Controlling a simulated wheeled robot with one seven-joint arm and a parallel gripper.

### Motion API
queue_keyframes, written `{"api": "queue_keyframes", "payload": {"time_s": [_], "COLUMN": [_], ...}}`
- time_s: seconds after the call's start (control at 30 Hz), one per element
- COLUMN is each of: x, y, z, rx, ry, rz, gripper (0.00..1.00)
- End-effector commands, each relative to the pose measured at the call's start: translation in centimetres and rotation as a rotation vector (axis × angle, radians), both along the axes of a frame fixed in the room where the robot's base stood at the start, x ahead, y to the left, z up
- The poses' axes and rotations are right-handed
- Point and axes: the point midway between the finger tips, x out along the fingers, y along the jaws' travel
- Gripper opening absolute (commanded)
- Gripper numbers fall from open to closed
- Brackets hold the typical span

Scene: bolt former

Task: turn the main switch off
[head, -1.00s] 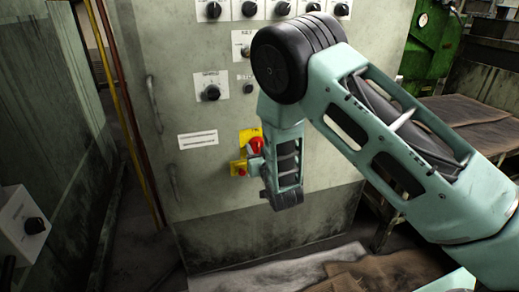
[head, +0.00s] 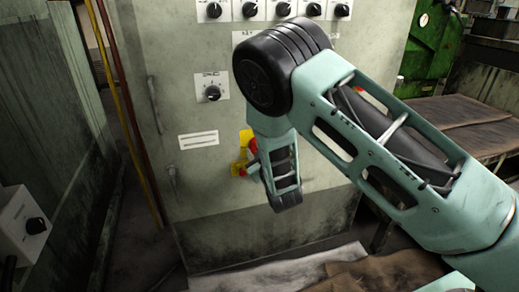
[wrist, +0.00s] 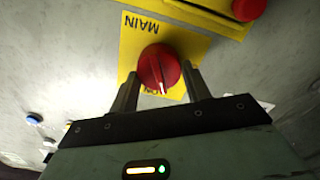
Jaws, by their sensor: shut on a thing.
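The main switch is a red rotary knob (wrist: 158,66) on a yellow plate (wrist: 130,45) marked MAIN, which reads upside down in the wrist view. A white mark on the knob points towards the bottom of that view, slightly right. My gripper (wrist: 160,80) has one finger on each side of the knob and is shut on it. In the head view my arm covers most of the switch; a bit of the yellow plate (head: 246,135) and red knob shows left of my wrist. Part of the plate's lower lettering is hidden behind the knob.
A red push button (wrist: 249,8) on a yellow base sits close to the switch; its yellow base (head: 238,169) shows in the head view. Black selector knobs (head: 213,92) and a white label (head: 198,140) are on the same grey cabinet. A small control box (head: 22,225) stands left.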

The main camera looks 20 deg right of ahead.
Motion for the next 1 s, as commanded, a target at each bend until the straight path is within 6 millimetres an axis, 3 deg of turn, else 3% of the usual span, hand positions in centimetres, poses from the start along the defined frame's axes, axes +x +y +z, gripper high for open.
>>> {"api": "queue_keyframes", "payload": {"time_s": [1.0], "x": [-0.02], "y": [0.38], "z": [-0.35], "rx": [-0.914], "ry": [0.000], "rz": [0.003], "gripper": [0.25]}}
